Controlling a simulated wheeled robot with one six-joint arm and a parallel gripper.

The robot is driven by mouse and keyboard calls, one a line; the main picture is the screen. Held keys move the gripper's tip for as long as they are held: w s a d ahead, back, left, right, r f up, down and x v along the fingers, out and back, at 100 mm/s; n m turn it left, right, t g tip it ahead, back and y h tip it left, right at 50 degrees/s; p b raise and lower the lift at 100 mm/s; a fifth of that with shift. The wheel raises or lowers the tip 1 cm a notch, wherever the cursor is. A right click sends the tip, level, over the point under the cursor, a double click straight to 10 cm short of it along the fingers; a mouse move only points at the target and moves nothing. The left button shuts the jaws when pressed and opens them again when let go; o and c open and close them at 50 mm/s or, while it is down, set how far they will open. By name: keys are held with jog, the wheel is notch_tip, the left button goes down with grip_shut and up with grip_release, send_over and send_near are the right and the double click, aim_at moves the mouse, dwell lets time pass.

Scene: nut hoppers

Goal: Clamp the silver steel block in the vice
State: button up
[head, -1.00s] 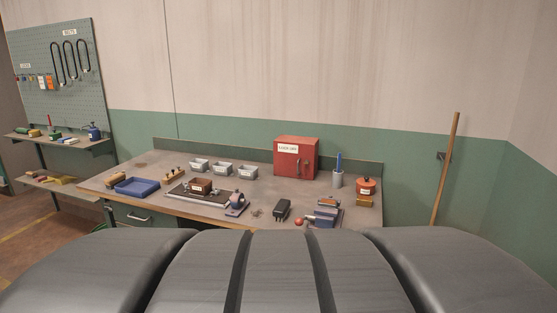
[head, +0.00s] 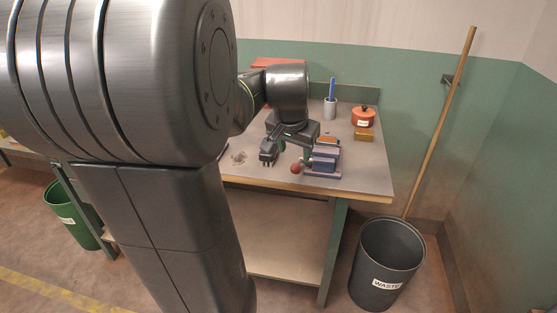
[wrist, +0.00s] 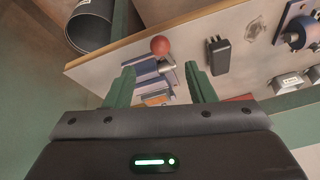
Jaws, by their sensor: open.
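The blue vice (head: 323,160) stands near the table's front right edge, with a red ball (head: 295,169) on its handle end. In the wrist view the vice (wrist: 146,68) shows between and beyond the green fingers. My gripper (wrist: 158,70) is open, with nothing between its fingers that I can see held. In the head view my gripper (head: 294,148) is just behind and left of the vice, above the table. I cannot clearly pick out the silver steel block. An orange piece (head: 327,140) shows at the vice's rear; the jaws' contents are not clear.
A black block (head: 268,152) lies left of the vice. A red pot (head: 363,116), a brass-coloured block (head: 364,134) and a grey cup with a blue item (head: 330,109) stand behind. A waste bin (head: 385,265) is on the floor at right.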

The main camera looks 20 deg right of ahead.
aim_at(296, 168)
jog(key=x, duration=1.2)
jog(key=shift+c, duration=0.4)
grip_shut()
jog(key=shift+f, duration=0.15)
